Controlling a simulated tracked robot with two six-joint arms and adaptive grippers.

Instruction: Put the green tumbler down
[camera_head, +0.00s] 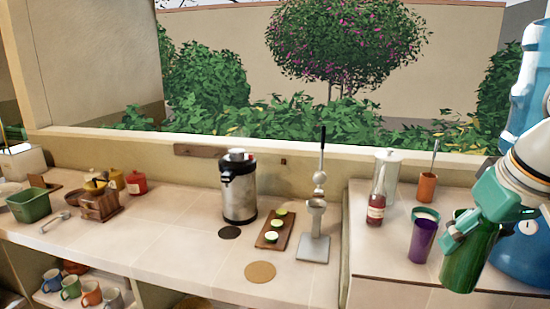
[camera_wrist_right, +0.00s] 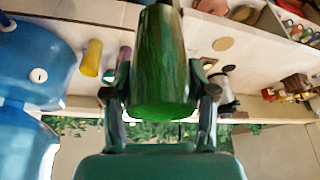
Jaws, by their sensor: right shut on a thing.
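The green tumbler (camera_head: 468,265) is at the right of the head view, slightly tilted in the picture. My right gripper (camera_head: 490,226) is shut on it, with fingers on both sides of its upper part. In the right wrist view the green tumbler (camera_wrist_right: 163,70) fills the space between the two fingers of the right gripper (camera_wrist_right: 160,85). The tumbler overlaps the right-hand counter (camera_head: 385,262) in the head view; I cannot tell whether its base touches anything. My left gripper is not in view.
A red bottle (camera_head: 376,205) and an orange cup (camera_head: 427,187) stand farther back. A blue water dispenser (camera_head: 520,262) is at the right. The right counter's front left is clear.

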